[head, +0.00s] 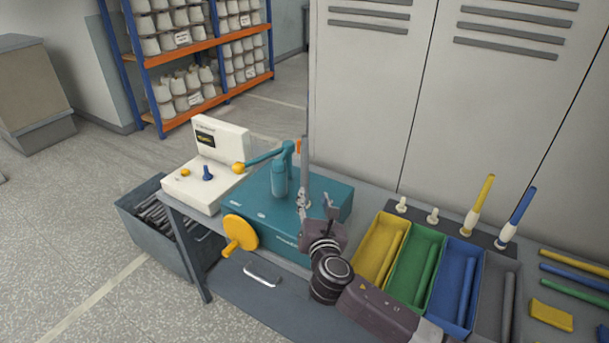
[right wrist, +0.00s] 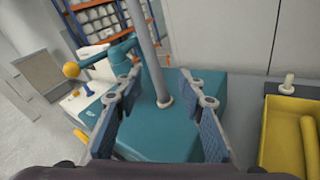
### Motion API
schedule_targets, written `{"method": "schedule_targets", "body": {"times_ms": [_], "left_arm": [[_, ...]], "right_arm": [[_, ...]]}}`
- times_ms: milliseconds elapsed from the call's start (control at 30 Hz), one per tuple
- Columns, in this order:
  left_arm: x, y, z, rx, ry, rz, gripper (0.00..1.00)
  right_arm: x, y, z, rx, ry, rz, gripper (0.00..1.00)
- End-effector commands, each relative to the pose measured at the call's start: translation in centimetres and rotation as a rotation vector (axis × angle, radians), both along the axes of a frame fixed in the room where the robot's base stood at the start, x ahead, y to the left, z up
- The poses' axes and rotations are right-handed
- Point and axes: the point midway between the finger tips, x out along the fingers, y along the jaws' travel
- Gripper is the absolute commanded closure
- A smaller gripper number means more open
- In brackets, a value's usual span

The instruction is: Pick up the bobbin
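A tall thin grey bobbin (head: 305,135) stands upright on the teal machine (head: 265,205). In the right wrist view the bobbin (right wrist: 151,55) rises from a pale collar on the machine's top. My right gripper (head: 316,207) is low over the machine's right part. In its wrist view the gripper (right wrist: 160,85) is open, one finger on each side of the bobbin in the picture. I see no contact, and cannot tell whether the bobbin is fully between the fingertips. My left gripper is not in view.
A teal arm with a yellow knob (head: 238,168) reaches beside the bobbin. A white control box (head: 215,145) stands left. Yellow (head: 396,250), green, blue and grey trays hold tubes at right. Behind them, yellow (head: 483,195) and blue (head: 521,206) bobbins stand on pegs. Lockers back the bench.

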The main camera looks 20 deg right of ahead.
Motion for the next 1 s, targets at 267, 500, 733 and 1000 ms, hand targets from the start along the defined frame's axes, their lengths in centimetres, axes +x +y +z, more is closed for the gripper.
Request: {"method": "schedule_targets", "body": {"times_ms": [267,500,733,1000], "left_arm": [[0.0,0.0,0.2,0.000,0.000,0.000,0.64],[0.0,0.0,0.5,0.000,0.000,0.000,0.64],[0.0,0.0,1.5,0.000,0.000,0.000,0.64],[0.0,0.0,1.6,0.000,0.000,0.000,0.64]], "right_arm": [[3.9,0.1,3.3,-0.350,-0.033,0.070,0.64],[5.8,-0.4,3.3,-0.346,-0.032,0.069,0.64],[8.3,-1.0,3.6,-0.344,-0.032,0.068,0.64],[10.5,-1.5,3.3,-0.341,-0.030,0.069,0.64]]}}
